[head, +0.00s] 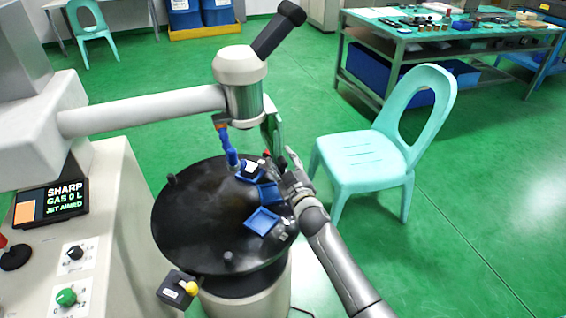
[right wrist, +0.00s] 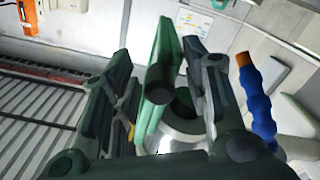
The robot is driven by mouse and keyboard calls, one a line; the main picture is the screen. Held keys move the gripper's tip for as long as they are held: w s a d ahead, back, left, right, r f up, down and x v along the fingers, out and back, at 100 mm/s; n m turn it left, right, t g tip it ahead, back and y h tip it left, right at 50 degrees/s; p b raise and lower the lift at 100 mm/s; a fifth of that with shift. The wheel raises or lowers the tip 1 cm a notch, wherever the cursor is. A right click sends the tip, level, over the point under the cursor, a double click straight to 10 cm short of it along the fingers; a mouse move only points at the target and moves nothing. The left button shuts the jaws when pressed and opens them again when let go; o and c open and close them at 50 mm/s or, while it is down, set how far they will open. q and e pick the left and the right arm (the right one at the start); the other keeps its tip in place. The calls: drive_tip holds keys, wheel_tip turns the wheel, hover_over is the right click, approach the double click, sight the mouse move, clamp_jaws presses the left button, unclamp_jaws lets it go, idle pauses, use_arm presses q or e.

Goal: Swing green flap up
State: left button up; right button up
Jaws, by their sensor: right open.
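The green flap (head: 272,132) hangs at the side of the machine head (head: 243,100), above the black round table. In the right wrist view the flap (right wrist: 165,62) stands upright between my spread fingers, in front of the metal cylinder of the head. My right gripper (head: 281,163) is open, just below the flap and over the right part of the black table. In the right wrist view a gap shows between the flap and the left finger; whether the right finger touches it I cannot tell. My left gripper is not in view.
A blue hose (head: 228,148) with an orange end hangs left of the gripper. A turquoise chair (head: 365,155) stands to the right.

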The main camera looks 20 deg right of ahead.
clamp_jaws()
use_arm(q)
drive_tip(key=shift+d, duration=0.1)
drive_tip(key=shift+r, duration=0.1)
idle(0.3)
